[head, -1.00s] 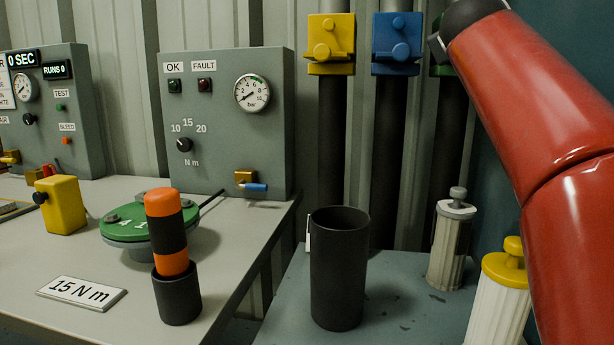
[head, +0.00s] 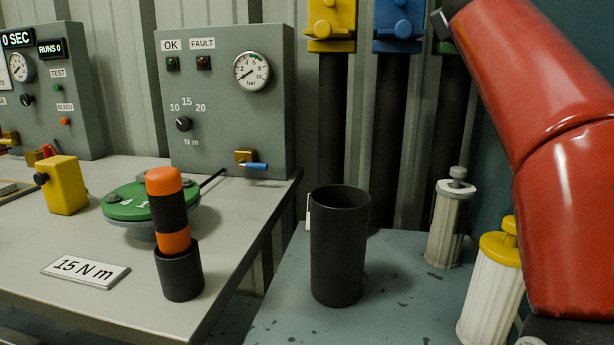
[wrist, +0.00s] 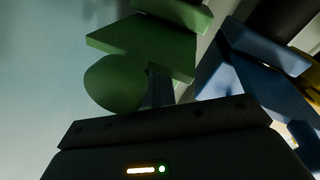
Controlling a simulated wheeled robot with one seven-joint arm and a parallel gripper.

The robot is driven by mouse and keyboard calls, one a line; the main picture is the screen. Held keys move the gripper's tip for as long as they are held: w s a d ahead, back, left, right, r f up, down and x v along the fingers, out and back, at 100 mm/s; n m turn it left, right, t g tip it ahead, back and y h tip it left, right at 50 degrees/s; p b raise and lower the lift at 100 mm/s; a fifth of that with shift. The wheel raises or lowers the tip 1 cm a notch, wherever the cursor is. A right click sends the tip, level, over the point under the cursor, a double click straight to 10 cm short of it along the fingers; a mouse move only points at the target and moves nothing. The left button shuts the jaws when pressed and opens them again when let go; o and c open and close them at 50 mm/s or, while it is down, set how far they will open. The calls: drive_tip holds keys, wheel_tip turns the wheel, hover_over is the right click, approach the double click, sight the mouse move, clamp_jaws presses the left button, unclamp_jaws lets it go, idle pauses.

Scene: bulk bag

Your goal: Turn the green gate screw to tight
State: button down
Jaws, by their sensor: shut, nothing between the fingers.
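The green gate screw (wrist: 115,84), a rounded knob, shows close up in the wrist view below its green gate block (wrist: 150,45). In the head view only a sliver of the green gate (head: 444,47) shows at the top right, mostly hidden by my red arm. My gripper (wrist: 160,88) is shut and empty. Its dark body fills the bottom of the wrist view, and its fingers are dim, close beside the green knob. I cannot tell if they touch it. The head view does not show the fingers.
The blue gate (head: 398,28) and yellow gate (head: 331,25) stand left of the green one on dark pipes. Below are a black open cylinder (head: 340,250) and white canisters (head: 450,225). The left bench holds an orange-black tool (head: 168,210) and a 15 N m sign (head: 85,270).

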drive_tip(key=shift+a+r, duration=0.15)
drive_tip(key=shift+r, duration=0.1)
drive_tip(key=shift+a+r, duration=0.3)
drive_tip(key=shift+r, duration=0.3)
idle(0.5)
drive_tip(key=shift+w+a, duration=0.1)
drive_tip(key=shift+a, duration=0.25)
drive_tip(key=v, duration=0.2)
drive_tip(key=b+v, duration=0.1)
drive_tip(key=d+b+v, duration=0.1)
drive_tip(key=v, duration=0.1)
drive_tip(key=shift+s+a+r, duration=0.1)
drive_tip(key=shift+s+r, duration=0.15)
drive_tip(key=shift+s, duration=0.4)
